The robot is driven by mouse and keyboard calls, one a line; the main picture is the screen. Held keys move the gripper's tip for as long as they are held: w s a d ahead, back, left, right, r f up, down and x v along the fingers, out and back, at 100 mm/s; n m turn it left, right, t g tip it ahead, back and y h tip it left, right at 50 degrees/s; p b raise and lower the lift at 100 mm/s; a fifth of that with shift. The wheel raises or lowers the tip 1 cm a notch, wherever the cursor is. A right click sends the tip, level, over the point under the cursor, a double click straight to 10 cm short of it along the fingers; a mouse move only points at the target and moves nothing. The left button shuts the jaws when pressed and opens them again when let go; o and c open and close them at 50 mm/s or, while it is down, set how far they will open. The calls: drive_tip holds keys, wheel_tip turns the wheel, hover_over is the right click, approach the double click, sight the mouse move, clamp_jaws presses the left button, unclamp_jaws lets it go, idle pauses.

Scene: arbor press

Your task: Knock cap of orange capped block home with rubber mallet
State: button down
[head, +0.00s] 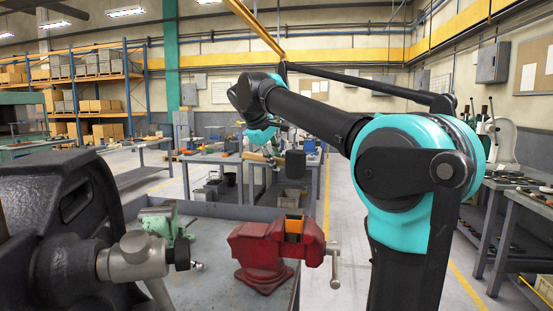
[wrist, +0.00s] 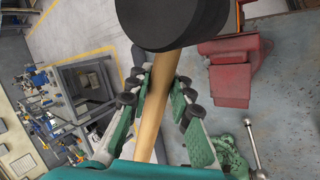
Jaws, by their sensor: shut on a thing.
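My gripper (head: 271,146) is shut on the wooden handle of the rubber mallet (head: 295,164), above the workbench. In the wrist view my gripper (wrist: 157,98) has its fingers on both sides of the pale handle, and the black head of the mallet (wrist: 170,18) is beyond the fingertips. The orange capped block (head: 293,227) is upright in the jaws of the red vise (head: 260,248). The mallet head is above the block and apart from it. In the wrist view the red vise (wrist: 232,76) is right of the mallet, and the mallet head partly hides it. The cap's seam is too small to tell.
A green vise (head: 165,222) stands on the workbench (head: 215,262), left of the red vise. A large dark press (head: 55,215) fills the left foreground. The red vise's metal handle (head: 334,264) sticks out at right. Other benches stand behind, with open floor between.

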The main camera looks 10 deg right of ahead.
wheel_tip(320, 180, down, 12)
drive_tip(key=shift+r, duration=0.25)
wheel_tip(320, 180, up, 7)
drive_tip(key=shift+r, duration=0.15)
drive_tip(key=shift+r, duration=0.15)
wheel_tip(320, 180, up, 5)
drive_tip(key=shift+r, duration=0.2)
wheel_tip(320, 180, down, 14)
drive_tip(key=shift+r, duration=0.2)
wheel_tip(320, 180, up, 8)
